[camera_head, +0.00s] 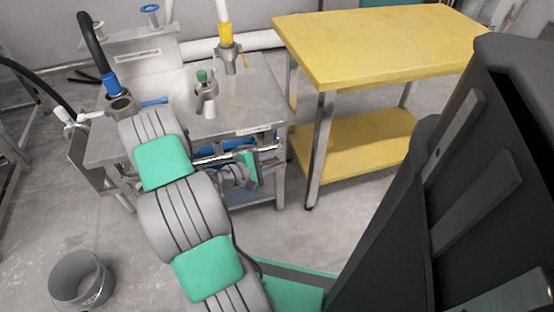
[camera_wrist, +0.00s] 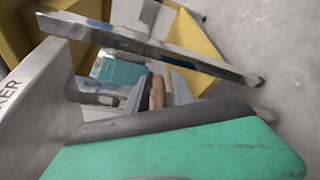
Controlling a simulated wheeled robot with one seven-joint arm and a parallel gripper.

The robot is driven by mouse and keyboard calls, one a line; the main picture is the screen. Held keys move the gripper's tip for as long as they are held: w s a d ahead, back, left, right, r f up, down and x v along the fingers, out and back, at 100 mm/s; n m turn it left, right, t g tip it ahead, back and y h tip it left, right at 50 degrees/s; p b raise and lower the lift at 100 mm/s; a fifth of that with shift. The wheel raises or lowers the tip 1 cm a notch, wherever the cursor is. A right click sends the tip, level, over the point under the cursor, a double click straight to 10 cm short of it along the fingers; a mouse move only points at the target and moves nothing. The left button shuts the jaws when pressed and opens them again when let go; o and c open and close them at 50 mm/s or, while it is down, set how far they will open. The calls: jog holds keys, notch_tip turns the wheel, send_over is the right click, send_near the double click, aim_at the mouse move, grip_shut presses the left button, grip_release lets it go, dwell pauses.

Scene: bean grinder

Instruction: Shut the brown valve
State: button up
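A small brown handle (camera_wrist: 157,92), which looks like the brown valve, shows in the wrist view. It sits between the two grey fingers of my gripper (camera_wrist: 160,92), under the front edge of the metal table. The fingers are apart with the handle between or just beyond them. I cannot tell whether they touch it. In the head view my gripper (camera_head: 256,166) is at the front right of the metal table, below its top. The brown valve cannot be made out there, and my arm covers part of that area.
The metal table (camera_head: 240,98) carries a blue-handled valve (camera_head: 152,101), a green-capped fitting (camera_head: 203,86) and a yellow-collared pipe (camera_head: 227,40). A yellow table (camera_head: 380,45) stands to the right. A metal bucket (camera_head: 80,278) is on the floor at the lower left.

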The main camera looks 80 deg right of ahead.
grip_shut()
dwell(1.2)
